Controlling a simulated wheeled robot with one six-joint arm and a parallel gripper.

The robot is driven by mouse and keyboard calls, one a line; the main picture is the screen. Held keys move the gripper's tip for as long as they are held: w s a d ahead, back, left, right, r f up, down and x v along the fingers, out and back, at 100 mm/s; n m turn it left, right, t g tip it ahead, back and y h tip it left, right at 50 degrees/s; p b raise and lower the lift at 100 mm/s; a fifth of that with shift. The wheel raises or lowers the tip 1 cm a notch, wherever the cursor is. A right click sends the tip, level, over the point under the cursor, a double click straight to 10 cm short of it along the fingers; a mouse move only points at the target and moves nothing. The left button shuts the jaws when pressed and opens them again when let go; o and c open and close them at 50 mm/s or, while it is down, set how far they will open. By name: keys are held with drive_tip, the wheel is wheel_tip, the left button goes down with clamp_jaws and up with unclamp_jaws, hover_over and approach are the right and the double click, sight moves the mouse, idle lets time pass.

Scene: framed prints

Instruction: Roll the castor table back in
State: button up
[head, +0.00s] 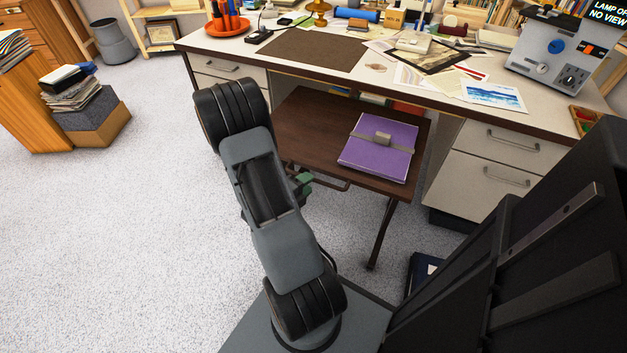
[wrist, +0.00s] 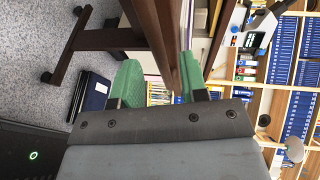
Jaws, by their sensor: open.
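The castor table (head: 302,128) has a dark brown top and stands partly under the desk, its front sticking out. A purple folder (head: 372,150) with a strap lies on it. In the wrist view my gripper (wrist: 157,78) is open, and dark brown parts of the castor table (wrist: 152,28) show between and beyond the fingers. I cannot tell whether they touch. Castors (wrist: 46,77) show at the left.
The white desk (head: 225,45) has drawers (head: 490,170) on both sides of the table and a cluttered top. A dark blue binder (head: 425,268) lies on the floor right of the table leg. A box with papers (head: 85,115) stands at left. The carpet (head: 130,230) is clear in front.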

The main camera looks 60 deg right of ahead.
sight(338, 176)
drive_tip(key=shift+x, duration=1.8)
drive_tip(key=shift+c, duration=0.4)
clamp_jaws()
